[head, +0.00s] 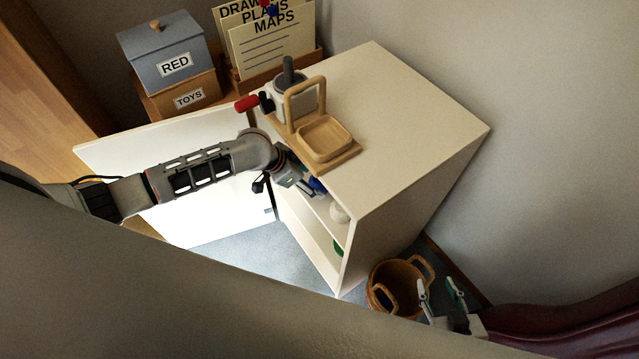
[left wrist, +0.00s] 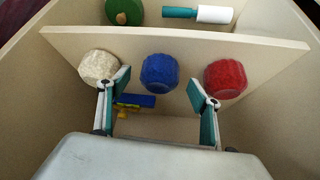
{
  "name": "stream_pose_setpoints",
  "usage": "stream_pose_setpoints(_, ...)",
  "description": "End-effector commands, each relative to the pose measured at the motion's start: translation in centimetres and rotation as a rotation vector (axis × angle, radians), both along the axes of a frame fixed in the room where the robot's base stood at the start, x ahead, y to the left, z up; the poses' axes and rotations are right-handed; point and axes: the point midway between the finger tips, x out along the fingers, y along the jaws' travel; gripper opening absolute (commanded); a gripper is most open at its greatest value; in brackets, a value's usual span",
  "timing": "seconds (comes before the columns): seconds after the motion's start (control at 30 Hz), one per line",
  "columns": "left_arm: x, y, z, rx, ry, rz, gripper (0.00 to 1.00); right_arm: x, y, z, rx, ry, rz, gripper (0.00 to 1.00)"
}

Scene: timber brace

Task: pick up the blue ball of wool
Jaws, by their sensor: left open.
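The blue ball of wool (left wrist: 160,73) sits in the open white cabinet between a cream ball (left wrist: 99,66) and a red ball (left wrist: 225,78). In the left wrist view my left gripper (left wrist: 158,86) is open, its fingertips apart on either side of the blue ball, with nothing held. In the head view my left gripper (head: 303,185) reaches into the cabinet. A little of the blue ball (head: 317,185) shows beside it; the rest is hidden. My right gripper (head: 438,285) is open and empty near a wicker basket at the lower right.
The cabinet (head: 405,125) has its door (head: 235,200) swung open beside my left arm. A wooden stand (head: 325,138) is on top. A blue and yellow item (left wrist: 135,101) lies near the left finger. A green round thing (left wrist: 124,12) and a teal-white cylinder (left wrist: 212,14) lie past the shelf edge.

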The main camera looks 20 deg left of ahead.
Motion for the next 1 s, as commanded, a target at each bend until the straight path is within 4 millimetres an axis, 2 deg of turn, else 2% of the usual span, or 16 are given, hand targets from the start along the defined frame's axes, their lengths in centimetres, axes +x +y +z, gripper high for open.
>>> stream_pose_setpoints(0.1,0.9,-1.1,-0.4,0.001,0.002,0.000,0.64,0.0,0.0,-0.3,0.000,0.001,0.000,0.40)
stream_pose_setpoints(0.2,1.1,-1.3,-1.1,0.002,0.002,0.001,0.64,-0.1,-0.1,-0.6,-0.001,0.003,0.000,0.40)
stream_pose_setpoints(0.43,1.2,-1.3,-1.0,0.001,0.000,0.001,0.64,-0.1,-0.1,-0.6,-0.002,0.003,0.000,0.40)
stream_pose_setpoints(0.47,1.2,-1.3,-1.0,0.001,0.000,0.001,0.61,0.0,-0.1,-0.5,-0.002,0.003,0.000,0.40)
stream_pose_setpoints(0.6,1.2,-1.3,-1.1,0.001,0.000,0.001,0.25,0.0,-0.1,-0.6,-0.003,0.002,0.001,0.40)
stream_pose_setpoints(0.63,1.2,-1.3,-1.1,0.001,0.000,0.001,0.23,0.0,-0.1,-0.6,-0.003,0.002,0.001,0.40)
stream_pose_setpoints(1.0,1.2,-1.3,-0.8,0.001,0.000,0.001,0.23,0.0,-0.1,-0.4,-0.002,0.001,0.001,0.40)
